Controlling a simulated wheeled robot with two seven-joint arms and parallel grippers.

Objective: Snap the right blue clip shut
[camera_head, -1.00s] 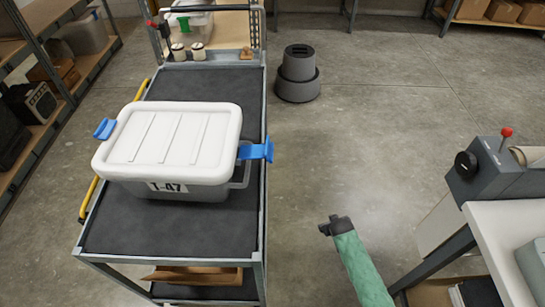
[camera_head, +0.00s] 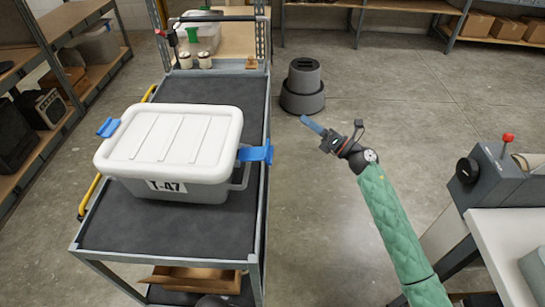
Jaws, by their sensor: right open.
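A tub with a white lid (camera_head: 172,139) and a grey translucent body (camera_head: 200,192), labelled T-47, sits on the cart's top shelf. The lid lies on the tub. The right blue clip (camera_head: 256,153) sticks outward from the tub's right side, over the cart's edge, and looks unfastened. The left blue clip (camera_head: 108,127) also sticks out, at the left end. My right gripper (camera_head: 332,128), on a green-sleeved arm, is open and empty. It is in the air right of the cart, apart from the right clip. My left gripper is not in view.
The cart's dark top shelf (camera_head: 175,232) has bare room in front of and behind the tub. A grey step stool (camera_head: 302,88) stands on the floor behind my right gripper. A white bench (camera_head: 500,245) with a grey device (camera_head: 490,175) is at the right. Shelving lines the left.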

